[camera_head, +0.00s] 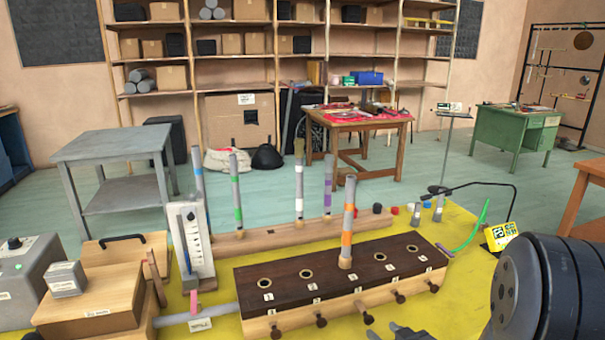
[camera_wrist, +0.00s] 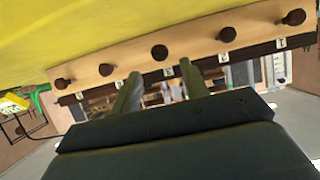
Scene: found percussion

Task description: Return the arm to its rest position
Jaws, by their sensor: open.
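My gripper (camera_head: 402,332) shows only its dark fingertips at the bottom edge of the head view, just in front of the wooden block. In the wrist view its two fingers (camera_wrist: 160,92) stand apart with nothing between them. My dark arm fills the lower right of the head view. The long dark-topped wooden block (camera_head: 310,268) has numbered holes and a row of dark pegs along its front. It also shows in the wrist view (camera_wrist: 185,58), beyond the fingers. One tube with an orange band (camera_head: 347,225) stands upright in a middle hole.
A rear wooden rack (camera_head: 270,236) holds several upright banded tubes. A white gauge (camera_head: 190,240) and a wooden box (camera_head: 95,300) stand at left. A yellow sign (camera_head: 501,235) and a green bent tube (camera_head: 470,238) are near my arm. The yellow tabletop (camera_head: 452,275) is clear right of the block.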

